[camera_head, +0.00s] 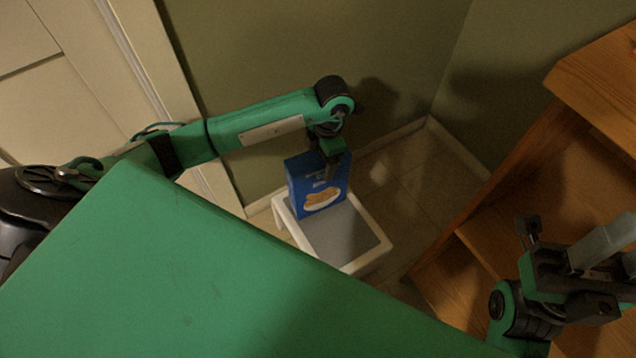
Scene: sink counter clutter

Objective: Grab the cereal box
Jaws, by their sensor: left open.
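A blue cereal box (312,196) with a picture of a bowl on its front stands upright on a small white stool with a grey top (346,238). My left gripper (330,172) reaches in from the left and points down at the upper right part of the box. It is open, with a finger showing in front of the box's face; whether it touches the box I cannot tell. My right gripper (580,245) is at the right edge, apart from the box, with its jaws spread and nothing between them.
A wooden shelf unit (575,180) stands on the right, close to my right gripper. A green wall (400,60) is right behind the stool. A white door (50,80) is at the left. Tiled floor (410,180) shows between stool and shelf.

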